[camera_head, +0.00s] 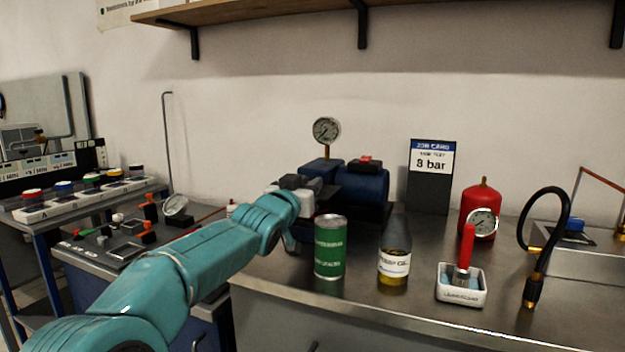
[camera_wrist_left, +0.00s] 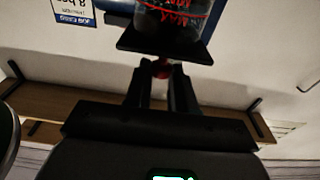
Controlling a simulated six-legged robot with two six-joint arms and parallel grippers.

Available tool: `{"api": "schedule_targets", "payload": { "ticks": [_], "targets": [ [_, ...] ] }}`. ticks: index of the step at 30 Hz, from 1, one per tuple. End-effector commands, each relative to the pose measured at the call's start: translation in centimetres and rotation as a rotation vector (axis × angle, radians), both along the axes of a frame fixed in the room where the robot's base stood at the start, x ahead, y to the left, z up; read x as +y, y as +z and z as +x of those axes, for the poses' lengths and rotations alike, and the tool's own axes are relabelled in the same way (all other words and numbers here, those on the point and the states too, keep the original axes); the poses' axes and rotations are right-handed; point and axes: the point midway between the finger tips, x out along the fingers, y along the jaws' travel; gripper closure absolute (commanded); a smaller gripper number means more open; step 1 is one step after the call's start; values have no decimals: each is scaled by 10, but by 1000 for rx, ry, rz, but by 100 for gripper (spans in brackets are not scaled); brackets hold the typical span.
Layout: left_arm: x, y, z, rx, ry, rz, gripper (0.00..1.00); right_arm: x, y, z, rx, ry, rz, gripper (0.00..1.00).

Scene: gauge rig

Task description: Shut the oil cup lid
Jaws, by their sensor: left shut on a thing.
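My left gripper (camera_head: 322,187) is at the blue pump unit (camera_head: 366,185) on the steel bench, at the end of my teal arm. The left wrist view is upside down. The knob sits on a dark flat lid (camera_wrist_left: 165,50). The lid lies across the end of a clear oil cup (camera_wrist_left: 178,18) with red MAX marks; I cannot tell whether it sits flush. In the head view my gripper hides the cup and lid. My right gripper is not in view.
A green can (camera_head: 330,247), a dark bottle (camera_head: 394,252) and a white tray (camera_head: 461,291) with a red-handled tool stand in front. A gauge (camera_head: 326,131) rises behind my gripper. A red tank (camera_head: 482,206) and a black hose (camera_head: 535,245) are at right.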

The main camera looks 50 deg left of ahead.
Motion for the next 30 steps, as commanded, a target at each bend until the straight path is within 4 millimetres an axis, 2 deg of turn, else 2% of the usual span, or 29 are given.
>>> {"api": "schedule_targets", "payload": {
  "ticks": [6,20,21,22,23,30],
  "targets": [
    [6,-8,1,-9,-6,1,100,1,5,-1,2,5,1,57],
    [9,-10,-1,-8,-1,2,100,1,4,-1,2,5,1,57],
    [9,-10,-2,-7,0,2,63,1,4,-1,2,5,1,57],
    [9,-9,-2,-8,0,2,53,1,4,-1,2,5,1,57],
    [9,-9,-2,-9,1,2,50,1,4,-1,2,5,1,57],
    [8,-6,-3,-14,2,6,50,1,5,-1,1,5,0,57]
  ]
}}
